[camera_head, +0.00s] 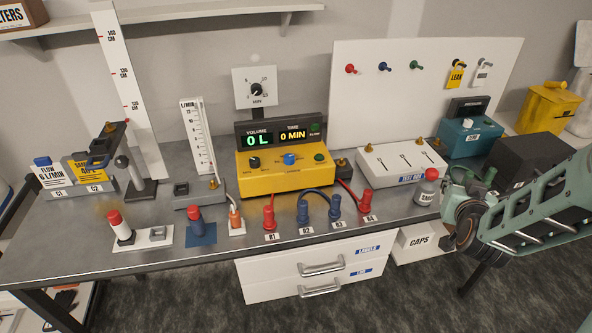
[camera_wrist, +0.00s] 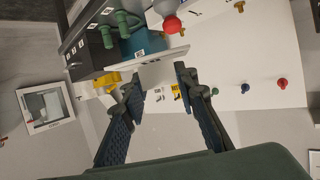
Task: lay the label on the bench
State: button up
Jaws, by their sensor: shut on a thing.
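My gripper (camera_wrist: 160,90) shows in the wrist view with its two dark fingers closed on a thin, pale, flat piece that appears to be the label (camera_wrist: 150,73). The label spans across and beyond the fingertips, and no writing on it can be read. In the head view my gripper (camera_head: 470,190) is at the right end of the bench (camera_head: 335,225), beside the white bottle with a red cap (camera_head: 427,188). The label cannot be made out there. The bottle also shows in the wrist view (camera_wrist: 170,10), beyond the label.
A white block (camera_head: 400,163), a teal box (camera_head: 468,138) and a black box (camera_head: 528,160) stand near my gripper. Red and blue fittings (camera_head: 335,208) line the front edge. A yellow console (camera_head: 285,172) stands mid-bench. Bare bench shows at the left front.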

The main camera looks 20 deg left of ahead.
aim_at(68, 242)
jog(key=k+j+z, duration=0.3)
jog(key=k+j, duration=0.2)
jog(key=j, duration=0.55)
jog(key=k+j+z, duration=0.3)
jog(key=k+j, duration=0.35)
jog(key=j, duration=0.25)
jog(key=k+j+z, duration=0.3)
jog(key=k+j, duration=0.6)
jog(key=j, duration=0.25)
jog(key=k+j+z, duration=0.1)
jog(key=j, duration=0.3)
jog(key=k+j+z, duration=0.1)
jog(key=k+j, duration=0.25)
jog(key=j, duration=0.1)
